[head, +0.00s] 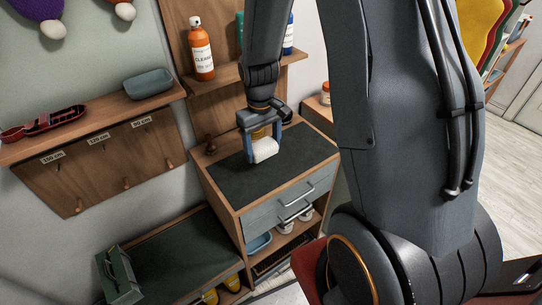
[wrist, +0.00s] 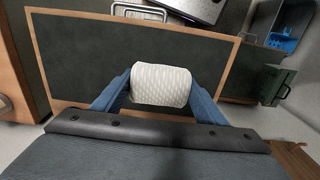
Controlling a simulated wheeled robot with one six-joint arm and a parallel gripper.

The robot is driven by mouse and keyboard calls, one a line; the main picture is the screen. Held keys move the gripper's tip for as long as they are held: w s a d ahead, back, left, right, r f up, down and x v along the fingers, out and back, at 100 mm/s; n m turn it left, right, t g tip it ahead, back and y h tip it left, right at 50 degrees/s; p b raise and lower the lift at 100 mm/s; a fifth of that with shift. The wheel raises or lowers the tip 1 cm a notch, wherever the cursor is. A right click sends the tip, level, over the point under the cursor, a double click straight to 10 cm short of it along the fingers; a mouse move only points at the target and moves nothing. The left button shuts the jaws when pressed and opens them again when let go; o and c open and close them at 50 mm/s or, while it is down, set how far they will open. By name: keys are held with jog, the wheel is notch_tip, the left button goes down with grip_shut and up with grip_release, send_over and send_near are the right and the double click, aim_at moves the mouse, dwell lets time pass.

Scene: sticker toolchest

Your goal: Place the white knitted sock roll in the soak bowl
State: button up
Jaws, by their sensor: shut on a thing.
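The white knitted sock roll (head: 265,150) is held between the two blue fingers of my gripper (head: 261,142), over the dark mat on top of the wooden chest. In the wrist view the roll (wrist: 160,84) lies crosswise with a finger at each end, and its ribbed side shows. From these views I cannot tell how high it is above the mat. A light blue bowl (head: 258,243) sits in the open shelf under the drawers, partly hidden. No label shows which is the soak bowl.
The chest's dark top (head: 236,178) is clear around the roll. A green box (head: 118,277) stands on the low bench at lower left. Orange (head: 201,50) and blue bottles stand on the shelf behind. A red tray (head: 42,123) is on the wall shelf.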

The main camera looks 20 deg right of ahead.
aim_at(266, 172)
jog(key=shift+s+f, duration=0.2)
jog(key=shift+f, duration=0.9)
jog(key=f, duration=0.1)
jog(key=f+p, duration=0.1)
jog(key=f, duration=0.1)
jog(key=d+f, duration=0.1)
jog(key=f, duration=0.1)
jog(key=shift+w+p, duration=0.35)
jog(key=shift+p, duration=0.05)
jog(key=shift+w+d+f, duration=0.2)
jog(key=shift+d+f, duration=0.1)
jog(key=shift+f, duration=0.1)
jog(key=shift+s+a, duration=0.3)
jog(key=shift+a, duration=0.15)
jog(key=o, duration=1.1)
jog(key=shift+c, duration=0.2)
jog(key=shift+o, duration=0.4)
jog(key=shift+d+f, duration=0.1)
